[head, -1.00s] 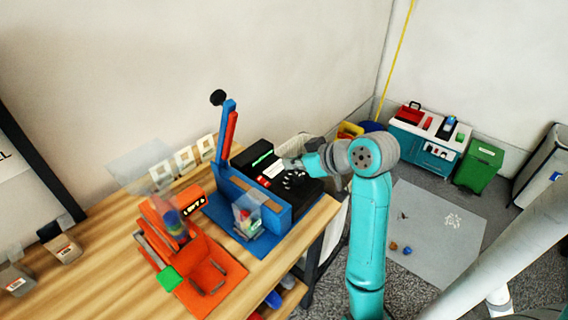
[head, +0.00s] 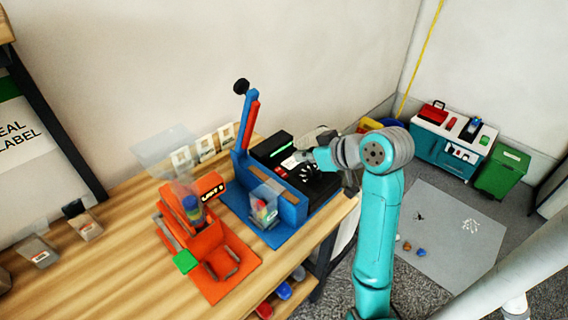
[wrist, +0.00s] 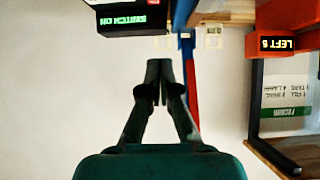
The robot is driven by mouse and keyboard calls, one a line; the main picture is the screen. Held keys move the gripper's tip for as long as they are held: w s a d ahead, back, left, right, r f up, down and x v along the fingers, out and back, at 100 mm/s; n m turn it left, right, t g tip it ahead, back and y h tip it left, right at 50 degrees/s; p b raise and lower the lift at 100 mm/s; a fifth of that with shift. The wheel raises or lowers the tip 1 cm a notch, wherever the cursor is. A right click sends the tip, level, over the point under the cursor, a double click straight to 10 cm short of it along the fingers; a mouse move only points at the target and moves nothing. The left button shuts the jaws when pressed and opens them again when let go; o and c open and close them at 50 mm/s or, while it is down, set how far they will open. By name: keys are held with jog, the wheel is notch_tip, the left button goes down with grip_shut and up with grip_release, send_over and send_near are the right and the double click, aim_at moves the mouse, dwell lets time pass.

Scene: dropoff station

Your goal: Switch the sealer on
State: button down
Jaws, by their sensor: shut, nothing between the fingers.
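The sealer has a blue frame (head: 275,199) with a raised blue and red lever (head: 247,125) ending in a black knob. Behind the frame is its black body, with a box carrying a green-lit strip (head: 280,145) and red buttons (head: 281,172). In the wrist view the black box (wrist: 132,18) reads "SWITCH ON" in green, upside down. A clear pouch with colourful contents (head: 264,208) stands at the frame's front. My gripper (head: 308,170) is over the black body, right of the red buttons; its shut, empty fingers show in the wrist view (wrist: 160,68). Contact cannot be told.
An orange device (head: 212,243) with a lit display and a green pad stands left of the sealer. Small framed cards (head: 204,146) line the wall. Clear bins (head: 88,226) sit at the table's left. The wooden table (head: 120,260) is bare at front left.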

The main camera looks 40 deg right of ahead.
send_over(278, 173)
jog(key=s, duration=0.1)
notch_tip(278, 173, down, 6)
jog(key=shift+s+r, duration=0.15)
jog(key=shift+r, duration=0.1)
jog(key=f, duration=0.1)
jog(key=w+f, duration=0.1)
jog(key=f, duration=0.1)
jog(key=shift+w+f, duration=0.1)
jog(key=shift+f, duration=0.5)
jog(key=shift+w+f, duration=0.2)
jog(key=shift+f, duration=0.15)
jog(key=shift+s, duration=0.1)
